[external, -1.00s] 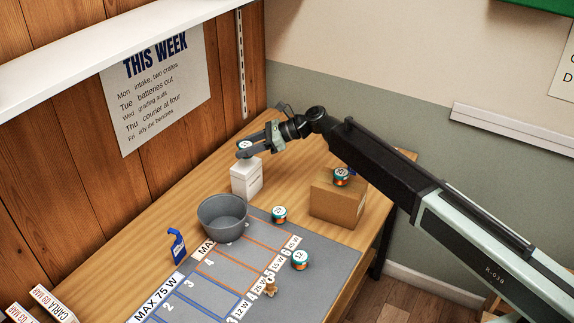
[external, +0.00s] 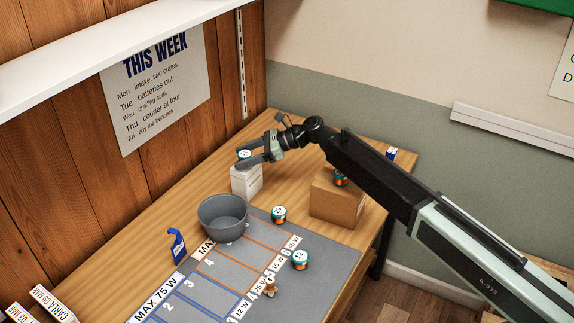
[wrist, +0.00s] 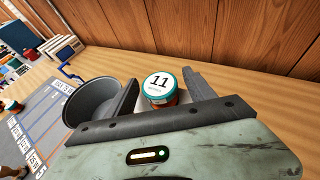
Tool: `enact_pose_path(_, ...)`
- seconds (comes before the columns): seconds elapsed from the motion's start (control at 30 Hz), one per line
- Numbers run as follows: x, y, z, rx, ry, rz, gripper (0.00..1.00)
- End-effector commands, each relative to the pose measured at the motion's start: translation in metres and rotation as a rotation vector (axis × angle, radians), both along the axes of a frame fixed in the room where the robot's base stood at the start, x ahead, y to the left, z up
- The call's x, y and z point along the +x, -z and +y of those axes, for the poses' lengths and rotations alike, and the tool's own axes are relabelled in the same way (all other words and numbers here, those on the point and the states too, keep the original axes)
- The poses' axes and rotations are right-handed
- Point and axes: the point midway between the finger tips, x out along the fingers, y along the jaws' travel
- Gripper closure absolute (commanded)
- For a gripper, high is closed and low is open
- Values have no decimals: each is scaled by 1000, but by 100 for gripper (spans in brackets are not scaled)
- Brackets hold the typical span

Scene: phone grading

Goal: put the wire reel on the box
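A teal and orange wire reel labelled 11 (external: 244,155) sits on top of a white box (external: 246,181) at the back of the table. In the wrist view the reel (wrist: 161,88) stands between my fingers, with a narrow gap on each side. My gripper (external: 246,157) is open around the reel, and its fingers look clear of it. A brown cardboard box (external: 337,204) stands to the right with another teal and orange reel (external: 340,180) on it, partly hidden by my arm.
A grey bowl (external: 222,216) stands in front of the white box. Two more reels, one near the bowl (external: 279,214) and one labelled 12 (external: 300,259), stand at the marked grey mat (external: 318,296). A wooden wall is close behind.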

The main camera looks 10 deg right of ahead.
Motion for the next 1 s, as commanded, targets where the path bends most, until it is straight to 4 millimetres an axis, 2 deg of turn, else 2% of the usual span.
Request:
enact_pose_path(0.17,-1,-7,-4,0,1,0,37)
enact_pose_path(0.6,-20,-46,-93,0,1,0,37)
enact_pose_path(0.77,-22,-50,-107,1,1,-1,37)
enact_pose_path(1.0,-22,-49,-109,0,0,0,37)
